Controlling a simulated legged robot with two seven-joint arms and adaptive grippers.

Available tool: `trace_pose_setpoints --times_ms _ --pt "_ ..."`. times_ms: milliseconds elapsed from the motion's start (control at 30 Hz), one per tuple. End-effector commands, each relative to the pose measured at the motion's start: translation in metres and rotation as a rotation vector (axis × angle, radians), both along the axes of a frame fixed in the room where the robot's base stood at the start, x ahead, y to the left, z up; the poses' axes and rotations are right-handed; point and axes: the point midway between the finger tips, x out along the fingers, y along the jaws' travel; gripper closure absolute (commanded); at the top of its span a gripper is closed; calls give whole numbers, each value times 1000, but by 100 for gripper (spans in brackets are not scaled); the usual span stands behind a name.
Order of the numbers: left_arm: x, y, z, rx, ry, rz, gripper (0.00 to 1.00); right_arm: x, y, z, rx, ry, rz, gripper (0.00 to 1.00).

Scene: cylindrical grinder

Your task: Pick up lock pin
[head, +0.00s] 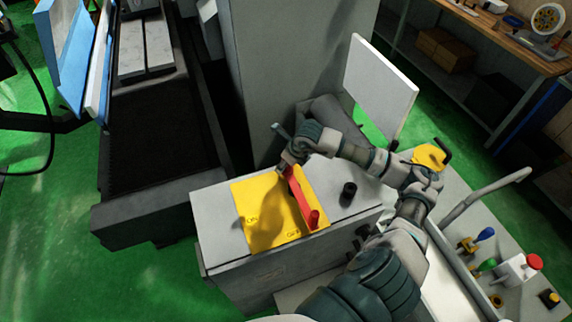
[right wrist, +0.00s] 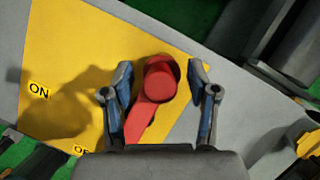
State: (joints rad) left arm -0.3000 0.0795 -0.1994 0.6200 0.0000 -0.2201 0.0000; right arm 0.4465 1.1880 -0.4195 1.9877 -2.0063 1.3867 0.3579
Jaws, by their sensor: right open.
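The yellow padlock-like piece with a black shackle (head: 430,155) lies at the right on the grey machine top, partly beside my right arm. It also shows cropped at the right edge of the right wrist view (right wrist: 303,142). I cannot tell if it is the lock pin. My right gripper (head: 283,168) is over the far end of a red lever (head: 301,197) on a yellow plate. In the right wrist view the open fingers (right wrist: 160,92) stand on both sides of the lever's round red end (right wrist: 161,76). Contact is not clear. My left gripper is not in view.
The yellow ON/OFF plate (head: 256,225) lies on a grey cabinet, with a black knob (head: 348,192) beside it. A white panel (head: 382,84) stands behind my right arm. A control panel with a red button (head: 534,262) and coloured levers is at the lower right.

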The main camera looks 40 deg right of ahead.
Motion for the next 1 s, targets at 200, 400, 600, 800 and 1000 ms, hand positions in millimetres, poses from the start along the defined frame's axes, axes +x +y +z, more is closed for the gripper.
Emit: trace_pose_setpoints --times_ms 200,400,600,800,1000 --pt "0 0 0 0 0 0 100 0 -1 0 1 0 -1 81" --pt "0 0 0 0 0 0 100 0 -1 0 1 0 -1 100" --pt "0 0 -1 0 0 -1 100 0 -1 2 0 0 0 100" --pt "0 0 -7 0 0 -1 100 1 -1 34 0 -6 1 100" --pt "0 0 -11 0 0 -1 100 1 0 76 0 -6 1 100"
